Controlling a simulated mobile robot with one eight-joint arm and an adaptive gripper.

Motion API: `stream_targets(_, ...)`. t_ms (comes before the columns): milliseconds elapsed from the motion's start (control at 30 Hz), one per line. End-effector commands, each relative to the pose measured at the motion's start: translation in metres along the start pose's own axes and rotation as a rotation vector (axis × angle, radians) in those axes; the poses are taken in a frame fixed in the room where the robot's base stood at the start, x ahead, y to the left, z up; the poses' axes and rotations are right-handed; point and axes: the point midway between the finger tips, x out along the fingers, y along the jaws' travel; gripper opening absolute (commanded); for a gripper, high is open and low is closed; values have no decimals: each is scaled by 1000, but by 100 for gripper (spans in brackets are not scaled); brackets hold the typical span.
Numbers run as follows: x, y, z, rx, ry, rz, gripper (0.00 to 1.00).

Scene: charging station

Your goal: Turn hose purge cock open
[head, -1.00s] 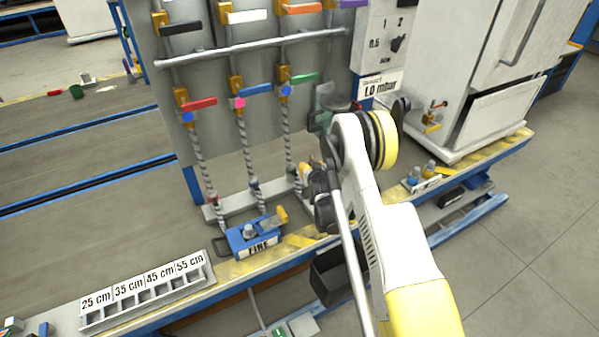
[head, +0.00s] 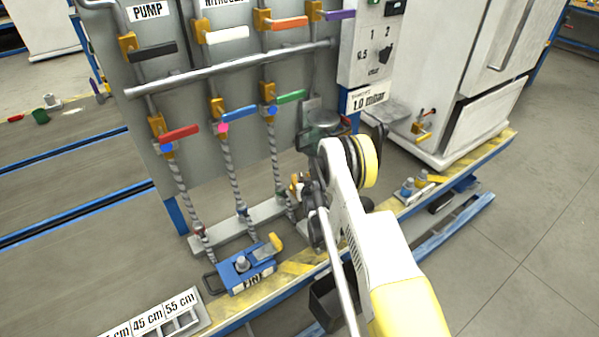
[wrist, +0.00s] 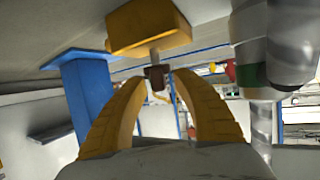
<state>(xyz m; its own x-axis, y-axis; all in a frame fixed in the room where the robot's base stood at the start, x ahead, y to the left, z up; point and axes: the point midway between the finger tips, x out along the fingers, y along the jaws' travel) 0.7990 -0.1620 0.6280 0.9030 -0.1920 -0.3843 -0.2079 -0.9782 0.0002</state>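I cannot tell surely which part is the hose purge cock. In the wrist view a yellow block (wrist: 148,27) on a thin stem, with a small brown piece (wrist: 157,77) below it, is just beyond my gripper (wrist: 157,80). My yellow fingers are apart, and the brown piece shows between their tips with no visible grip. In the head view my gripper (head: 296,184) is low in front of the panel, by the foot of the rightmost braided hose (head: 275,155); my wrist partly hides that area. A green-banded hose end (wrist: 262,75) is close on the right in the wrist view.
A blue block (head: 243,268) with a yellow handle (head: 275,243) stands on the bench, left of my gripper. Panel valves with coloured levers, including a green one (head: 291,97), are above. A white cabinet (head: 470,90) stands at right. A blue post (wrist: 88,95) is left in the wrist view.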

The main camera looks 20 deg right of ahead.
Motion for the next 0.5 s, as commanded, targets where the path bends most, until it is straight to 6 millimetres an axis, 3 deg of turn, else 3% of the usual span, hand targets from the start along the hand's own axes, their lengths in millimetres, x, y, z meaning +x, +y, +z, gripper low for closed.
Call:
stream_targets(233,0,0,1,0,0,0,34)
stream_targets(267,0,0,1,0,0,0,30)
stream_targets(367,0,0,1,0,0,0,0)
stream_targets(500,0,0,1,0,0,0,0)
